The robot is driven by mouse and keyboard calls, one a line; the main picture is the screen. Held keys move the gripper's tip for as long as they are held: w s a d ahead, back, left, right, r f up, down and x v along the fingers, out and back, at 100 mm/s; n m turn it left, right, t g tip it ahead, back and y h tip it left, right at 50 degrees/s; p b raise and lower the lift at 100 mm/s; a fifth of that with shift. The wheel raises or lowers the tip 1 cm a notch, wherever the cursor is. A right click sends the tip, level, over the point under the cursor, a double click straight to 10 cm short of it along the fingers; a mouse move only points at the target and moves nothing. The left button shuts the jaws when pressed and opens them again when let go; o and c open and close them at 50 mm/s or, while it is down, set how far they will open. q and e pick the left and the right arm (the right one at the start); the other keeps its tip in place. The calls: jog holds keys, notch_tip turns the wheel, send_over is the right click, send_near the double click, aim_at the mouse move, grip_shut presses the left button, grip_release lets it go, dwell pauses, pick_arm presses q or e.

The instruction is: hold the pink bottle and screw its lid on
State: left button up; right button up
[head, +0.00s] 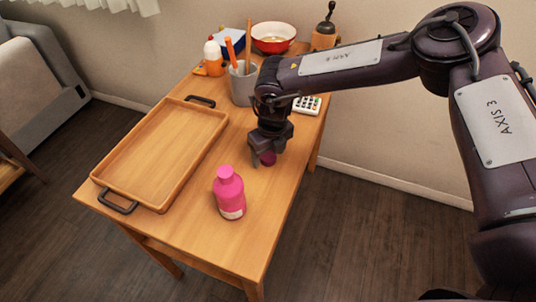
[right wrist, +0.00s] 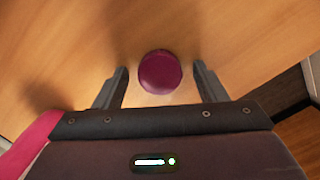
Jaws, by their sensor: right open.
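The pink bottle (head: 229,194) stands upright on the wooden table, near its front edge in the head view. A pink edge of it shows at the lower left of the right wrist view (right wrist: 28,150). The round dark-pink lid (right wrist: 160,72) lies on the table, apart from the bottle. In the head view the lid (head: 268,158) is partly hidden by my right gripper (head: 267,160). My right gripper is open above the lid, and its two fingers (right wrist: 160,86) stand on either side of it with gaps. My left gripper is in neither view.
A wooden tray (head: 119,187) with dark handles lies empty on the left of the table (head: 180,238).

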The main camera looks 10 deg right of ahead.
aim_at(269, 155)
jog(key=c, duration=1)
jog(key=shift+r, duration=0.1)
notch_tip(269, 155, up, 20)
jog(key=b, duration=0.2)
jog(key=shift+b, duration=0.4)
